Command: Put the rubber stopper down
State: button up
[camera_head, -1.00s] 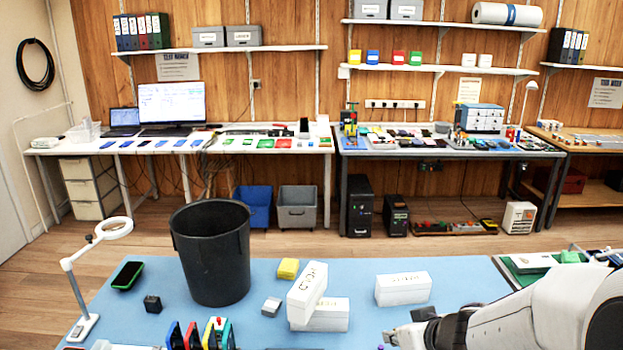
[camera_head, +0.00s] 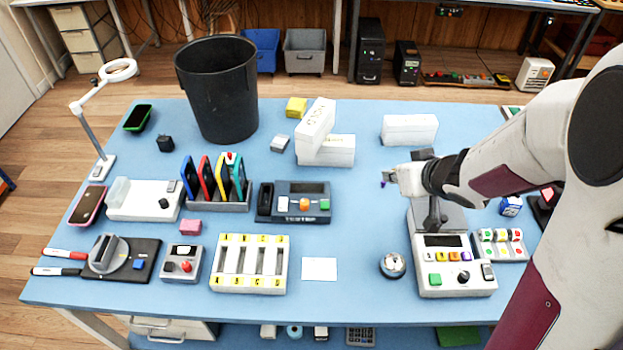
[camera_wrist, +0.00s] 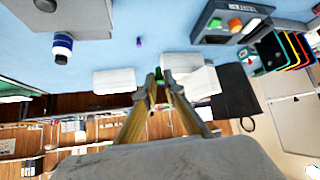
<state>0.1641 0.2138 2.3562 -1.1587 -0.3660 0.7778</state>
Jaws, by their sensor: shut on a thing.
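My gripper (camera_head: 389,176) is above the blue table, left of the grey test machine (camera_head: 452,266) and in front of a white box (camera_head: 409,130). In the wrist view its fingers (camera_wrist: 158,78) are closed together at the tips. A small green thing (camera_wrist: 158,73) shows between them; it seems to be the rubber stopper, mostly hidden by the fingers. In the head view I cannot make it out. A small purple thing (camera_head: 384,184) shows just below the fingertips; in the wrist view it (camera_wrist: 140,42) appears apart from them, on the table.
Two stacked white boxes (camera_head: 326,150) stand left of my gripper. A black bin (camera_head: 220,92) stands at the back left. A phone tester (camera_head: 293,202), a white card (camera_head: 319,269) and a bell (camera_head: 392,265) lie nearer. Bare blue table (camera_head: 360,215) lies between them.

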jog(key=w+a+f+n+g+y, duration=0.2)
jog(key=w+a+f+n+y, duration=0.1)
jog(key=w, duration=0.7)
jog(key=a+f+n, duration=0.1)
jog(key=a, duration=0.1)
jog(key=shift+a+f+n, duration=0.2)
jog(key=shift+a+n, duration=0.2)
jog(key=shift+w, duration=0.1)
jog(key=shift+f, duration=3.1)
jog(key=shift+f, duration=1.9)
jog(key=shift+f, duration=0.1)
